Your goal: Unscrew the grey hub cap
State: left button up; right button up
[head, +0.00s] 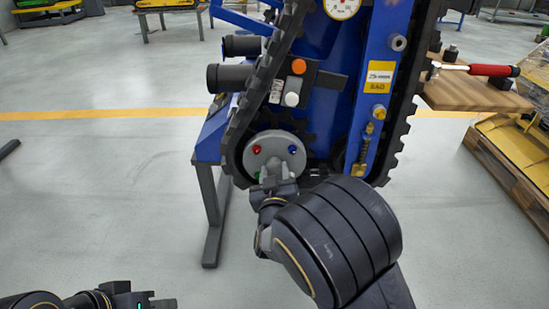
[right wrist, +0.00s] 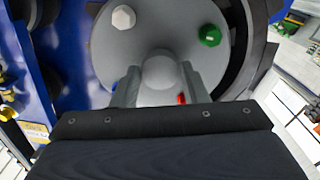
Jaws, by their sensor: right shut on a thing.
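The grey hub cap (head: 274,146) is a round disc at the lower end of the upright black track, with red, blue and green studs showing in the head view. In the right wrist view the cap (right wrist: 160,28) fills the top and shows white, green and red studs around a rounded central knob (right wrist: 160,72). My right gripper (head: 272,175) is shut on this knob, one finger on each side of it; the fingers also show in the right wrist view (right wrist: 162,85). My left gripper (head: 135,300) is low at the left, partly cut off; its jaws are unclear.
The blue carrier frame (head: 337,60) stands behind, wrapped by the black toothed track (head: 395,125). A panel with an orange button (head: 299,66) and a white button (head: 292,99) sits above the cap. A wooden bench (head: 470,92) with a red-handled tool (head: 490,70) is at right.

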jog(key=n+p, duration=0.1)
jog(key=n, duration=0.1)
jog(key=n+p, duration=0.2)
jog(key=shift+r+n, duration=0.3)
jog(key=shift+r, duration=0.1)
jog(key=shift+f+n+p, duration=0.15)
jog(key=shift+n+p, duration=0.15)
jog(key=shift+n, duration=0.4)
jog(key=shift+f+n, duration=0.15)
jog(key=shift+n, duration=0.15)
pick_arm(q)
notch_tip(320, 180, up, 5)
jog(key=shift+r, duration=0.15)
pick_arm(e)
jog(key=shift+f, duration=0.1)
jog(key=n+p, duration=0.4)
jog(key=n, duration=0.1)
jog(key=shift+r, duration=0.4)
jog(key=shift+f+n, duration=0.15)
jog(key=shift+n, duration=1.05)
pick_arm(q)
notch_tip(320, 180, up, 5)
jog(key=shift+f, duration=0.15)
pick_arm(e)
jog(key=shift+f+n, duration=0.25)
jog(key=shift+n, duration=0.95)
pick_arm(q)
jog(key=shift+p, duration=0.3)
